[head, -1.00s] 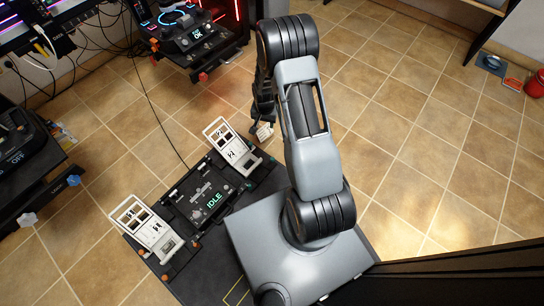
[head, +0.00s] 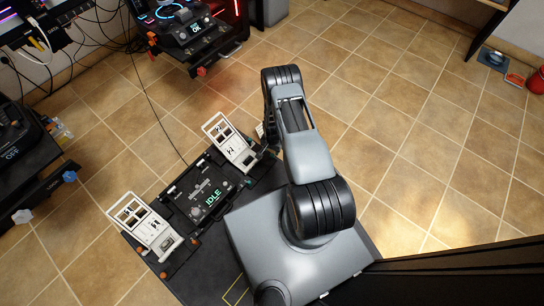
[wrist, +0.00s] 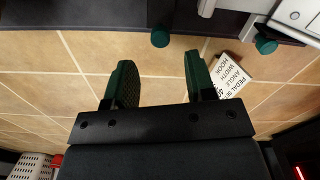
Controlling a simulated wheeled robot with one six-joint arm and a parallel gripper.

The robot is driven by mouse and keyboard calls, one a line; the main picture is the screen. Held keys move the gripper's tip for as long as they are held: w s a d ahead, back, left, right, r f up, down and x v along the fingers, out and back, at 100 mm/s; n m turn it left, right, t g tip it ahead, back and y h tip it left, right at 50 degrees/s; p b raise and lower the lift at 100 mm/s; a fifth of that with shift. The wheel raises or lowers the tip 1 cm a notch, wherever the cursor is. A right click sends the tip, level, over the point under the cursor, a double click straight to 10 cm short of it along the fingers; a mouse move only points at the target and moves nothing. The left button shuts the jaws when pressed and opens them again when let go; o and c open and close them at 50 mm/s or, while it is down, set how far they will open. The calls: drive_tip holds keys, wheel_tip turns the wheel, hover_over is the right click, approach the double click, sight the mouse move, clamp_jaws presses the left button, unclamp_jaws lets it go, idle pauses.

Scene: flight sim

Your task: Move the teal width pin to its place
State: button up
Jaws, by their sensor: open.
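Two teal pins show in the wrist view, a left one (wrist: 160,38) and a right one (wrist: 265,45), on the edge of a dark base. I cannot tell which is the width pin, and its place is not clear. My gripper (wrist: 157,72) is open and empty, with dark green fingers spread below the left pin and apart from it. In the head view the gripper is hidden behind my arm, beside the right-hand white pedal plate (head: 230,142). The left-hand pedal plate (head: 140,220) stands on the other side of the console.
A console reading IDLE (head: 210,197) lies between the pedal plates. A printed card (wrist: 232,74) with WIDTH among its words shows behind the right finger. Orange knobs (head: 163,275) sit by the left plate. Tiled floor (head: 420,150) is clear at right.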

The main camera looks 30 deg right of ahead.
sight(272, 155)
drive_tip(key=shift+f+b, duration=0.9)
drive_tip(key=shift+f, duration=1.8)
drive_tip(key=shift+c, duration=0.2)
clamp_jaws()
